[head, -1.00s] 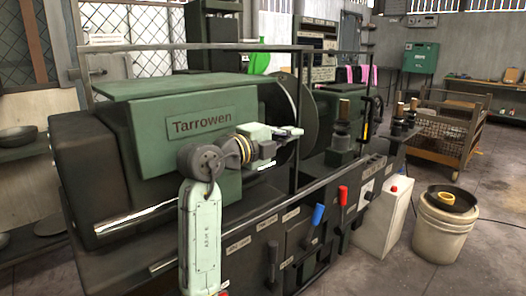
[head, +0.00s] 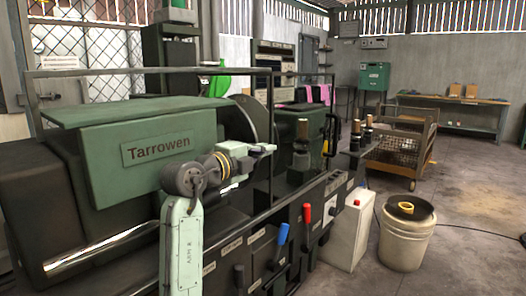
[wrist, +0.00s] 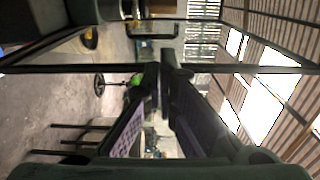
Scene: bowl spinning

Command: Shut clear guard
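The clear guard shows as a dark bar frame (head: 190,70) along the front of the green Tarrowen lathe (head: 155,150). Its clear panels are hard to make out. A black upright handle (head: 331,135) is at its right end; a black handle (wrist: 153,35) also shows at the top of the wrist view, beyond a dark frame bar (wrist: 60,69). My gripper (head: 268,149) is in front of the lathe, left of the handle and apart from it. In the wrist view its fingers (wrist: 161,75) come together at the tips, with nothing visible between them.
Blue (head: 282,233) and red (head: 306,212) levers stick out from the lathe's front.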

